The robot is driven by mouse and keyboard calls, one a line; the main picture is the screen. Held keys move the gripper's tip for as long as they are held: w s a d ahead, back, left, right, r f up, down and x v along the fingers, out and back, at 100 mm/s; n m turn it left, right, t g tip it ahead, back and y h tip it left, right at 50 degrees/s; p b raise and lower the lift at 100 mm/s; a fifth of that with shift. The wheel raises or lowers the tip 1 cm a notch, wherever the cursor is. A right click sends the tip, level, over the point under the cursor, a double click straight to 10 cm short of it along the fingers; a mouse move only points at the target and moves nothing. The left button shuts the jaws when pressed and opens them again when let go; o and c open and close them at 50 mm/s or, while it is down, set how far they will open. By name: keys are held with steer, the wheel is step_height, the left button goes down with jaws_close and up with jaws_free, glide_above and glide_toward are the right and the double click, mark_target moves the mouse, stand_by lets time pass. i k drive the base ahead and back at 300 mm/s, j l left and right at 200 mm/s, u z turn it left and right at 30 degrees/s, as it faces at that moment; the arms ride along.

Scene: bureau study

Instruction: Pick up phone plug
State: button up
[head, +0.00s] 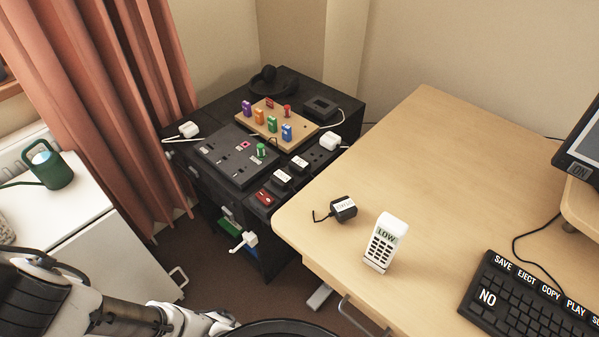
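A black plug (343,208) with a white label and a short dark cord lies on the near left part of the wooden desk. It is beside a white handset (381,243) that stands upright with "LOW" on its screen. The plug's label is too small to read, so I cannot confirm that it is the phone plug. White plugs also show on the black cabinet, at its left (188,129) and right (330,141), and one hangs at its front (250,240). My arm crosses the bottom left; the gripper's fingers are not visible.
The black cabinet (345,90) carries a socket panel (226,157), a wooden board (271,127) with coloured blocks, and black labelled plugs (281,177). A keyboard (530,300) and monitor (585,150) are at right. The desk's middle (450,160) is clear. A curtain (100,90) hangs at left.

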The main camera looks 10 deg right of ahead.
mark_target(188, 130)
steer(key=i+j, duration=0.85)
steer(key=k+j+u, duration=0.05)
